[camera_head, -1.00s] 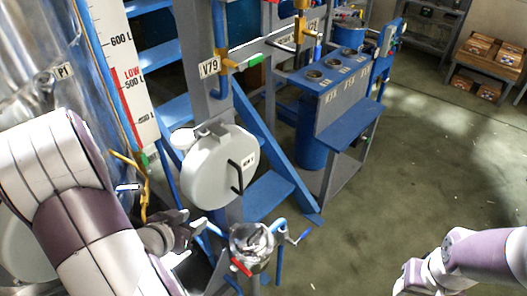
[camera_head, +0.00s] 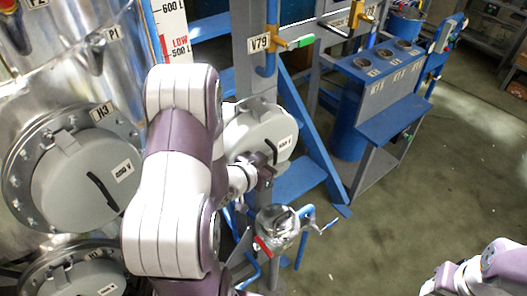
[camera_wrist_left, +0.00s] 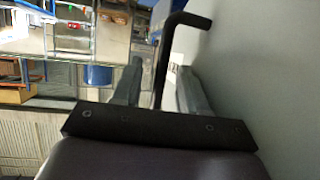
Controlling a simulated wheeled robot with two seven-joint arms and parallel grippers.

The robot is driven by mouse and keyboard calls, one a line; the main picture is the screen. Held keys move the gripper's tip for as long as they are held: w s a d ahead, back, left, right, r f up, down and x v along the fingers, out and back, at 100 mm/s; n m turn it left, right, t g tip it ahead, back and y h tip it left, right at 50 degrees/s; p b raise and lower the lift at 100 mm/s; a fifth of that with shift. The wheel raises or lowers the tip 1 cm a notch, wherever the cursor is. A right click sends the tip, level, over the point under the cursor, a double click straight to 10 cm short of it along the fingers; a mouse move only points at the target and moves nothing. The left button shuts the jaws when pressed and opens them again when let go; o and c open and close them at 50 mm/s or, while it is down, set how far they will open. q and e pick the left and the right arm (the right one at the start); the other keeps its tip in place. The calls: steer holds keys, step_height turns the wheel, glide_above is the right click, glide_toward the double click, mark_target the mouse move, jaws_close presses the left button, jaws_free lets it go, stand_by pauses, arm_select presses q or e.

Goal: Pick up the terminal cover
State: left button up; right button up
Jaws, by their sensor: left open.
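A round grey cover (camera_head: 254,132) with a black bar handle (camera_head: 272,152) and a white label is fixed on the grey post in the head view. In the left wrist view the cover's grey face (camera_wrist_left: 270,70) fills the right side. The black handle (camera_wrist_left: 167,58) stands between the two spread fingers of my left gripper (camera_wrist_left: 160,88). I cannot tell whether they touch it. My right arm shows at the bottom right, its fingers out of frame.
Two similar grey covers (camera_head: 75,190) with black handles sit on the steel tank at left. A metal fitting (camera_head: 276,226) with red and blue levers stands just below my left gripper. A blue bench (camera_head: 390,122) stands behind; floor at right is clear.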

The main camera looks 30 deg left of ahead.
arm_select(q)
steer(key=shift+w+f, duration=0.15)
steer(key=shift+w, duration=0.15)
steer(key=shift+s, duration=0.15)
jaws_close()
